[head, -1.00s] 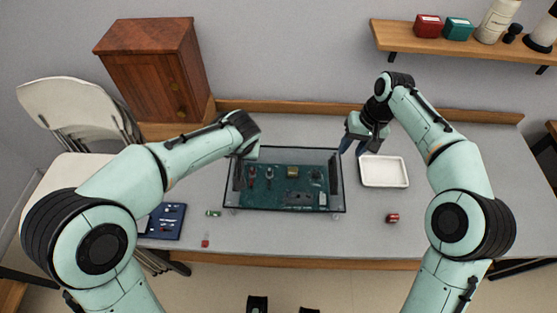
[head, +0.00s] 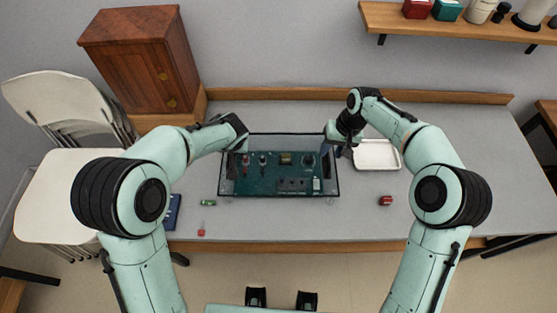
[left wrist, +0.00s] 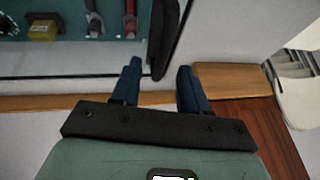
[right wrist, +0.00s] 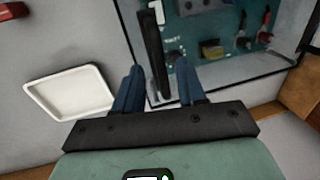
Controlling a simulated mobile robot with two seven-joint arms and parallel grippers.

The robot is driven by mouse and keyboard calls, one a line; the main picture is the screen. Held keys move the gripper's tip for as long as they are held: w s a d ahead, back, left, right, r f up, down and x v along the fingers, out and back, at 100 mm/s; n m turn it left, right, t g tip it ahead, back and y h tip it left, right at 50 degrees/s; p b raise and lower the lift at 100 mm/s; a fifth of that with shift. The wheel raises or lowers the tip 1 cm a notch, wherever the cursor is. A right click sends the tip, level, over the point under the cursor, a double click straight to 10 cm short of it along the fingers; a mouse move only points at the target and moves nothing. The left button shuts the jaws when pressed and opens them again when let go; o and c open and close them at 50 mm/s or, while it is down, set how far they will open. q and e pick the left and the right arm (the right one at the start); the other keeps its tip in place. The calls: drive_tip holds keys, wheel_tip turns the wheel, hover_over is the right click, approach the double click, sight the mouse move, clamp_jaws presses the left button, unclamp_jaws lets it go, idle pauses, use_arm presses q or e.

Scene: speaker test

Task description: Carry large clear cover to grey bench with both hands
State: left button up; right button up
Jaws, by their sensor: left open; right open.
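The large clear cover (head: 224,184), a see-through box with dark edges, stands on the grey bench (head: 440,160) over a green board with small parts (head: 270,181). It has a dark handle on each side. My left gripper (head: 242,146) is open at the cover's left side. In the left wrist view, the left handle (left wrist: 162,35) reaches between the open fingertips (left wrist: 158,65). My right gripper (head: 331,140) is open at the right side. In the right wrist view, the right handle (right wrist: 154,45) lies between the open fingers (right wrist: 160,68). I cannot tell whether either gripper touches its handle.
A white tray (head: 376,166) lies close to the right of my right gripper. A red part (head: 386,200), a green part (head: 208,202) and a small red item (head: 201,232) lie towards the front. A wooden cabinet (head: 130,62) and white chairs (head: 50,195) stand left.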

sight(328, 156)
use_arm(q)
drive_tip(key=shift+x, duration=2.05)
use_arm(e)
drive_tip(key=shift+a+f, duration=0.2)
drive_tip(key=shift+f, duration=0.85)
drive_tip(key=shift+a+f, duration=0.2)
drive_tip(key=shift+f, duration=0.8)
use_arm(q)
clamp_jaws()
use_arm(e)
clamp_jaws()
drive_tip(key=shift+r, duration=0.1)
